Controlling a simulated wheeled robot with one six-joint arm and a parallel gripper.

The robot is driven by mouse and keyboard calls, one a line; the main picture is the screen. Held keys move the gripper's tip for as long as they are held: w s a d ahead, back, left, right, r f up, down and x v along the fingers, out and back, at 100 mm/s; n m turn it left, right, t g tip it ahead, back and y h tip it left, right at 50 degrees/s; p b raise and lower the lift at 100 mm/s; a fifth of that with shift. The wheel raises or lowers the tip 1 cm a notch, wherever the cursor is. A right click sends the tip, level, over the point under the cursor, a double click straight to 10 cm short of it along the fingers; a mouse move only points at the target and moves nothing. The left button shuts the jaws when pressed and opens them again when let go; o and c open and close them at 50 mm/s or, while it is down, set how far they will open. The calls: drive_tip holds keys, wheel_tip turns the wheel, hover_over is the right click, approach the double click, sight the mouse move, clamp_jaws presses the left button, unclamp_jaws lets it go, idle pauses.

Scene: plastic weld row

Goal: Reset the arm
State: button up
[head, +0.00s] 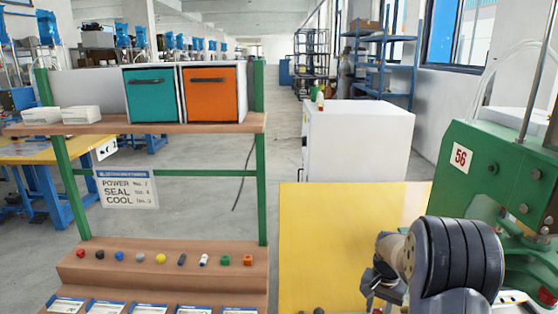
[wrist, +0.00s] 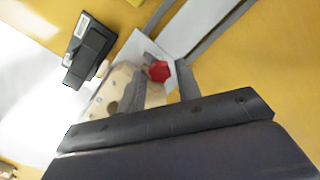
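My arm reaches in from the lower right of the head view, over the yellow table (head: 330,240). My gripper (head: 378,292) points down at its near right part, and its fingertips are hard to make out there. In the wrist view my gripper (wrist: 165,83) has its two grey fingers apart. A red six-sided knob (wrist: 158,71) shows between or just beyond the fingertips, with a gap to the right finger. A cream block with a round hole (wrist: 117,90) lies beside it, partly hidden by the left finger.
A green machine marked 56 (head: 480,175) stands close at right. A wooden rack at left holds teal (head: 152,95) and orange (head: 211,95) bins, a sign (head: 127,189) and several small coloured caps (head: 160,258). A white cabinet (head: 357,140) stands behind. The table's left part is clear.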

drive_tip(key=shift+r, duration=0.1)
wheel_tip(320, 180, up, 10)
wheel_tip(320, 180, down, 11)
drive_tip(key=shift+r, duration=0.2)
drive_tip(key=shift+r+n, duration=0.1)
drive_tip(key=shift+n, duration=0.2)
drive_tip(key=n+b, duration=0.1)
drive_tip(key=n, duration=0.3)
drive_tip(key=n+b, duration=0.1)
drive_tip(key=n, duration=0.3)
drive_tip(key=shift+n, duration=0.3)
drive_tip(key=n+b, duration=0.2)
drive_tip(key=n, duration=0.2)
drive_tip(key=shift+n+b, duration=0.3)
drive_tip(key=n+b, duration=0.2)
drive_tip(key=n, duration=0.2)
drive_tip(key=shift+r, duration=1.15)
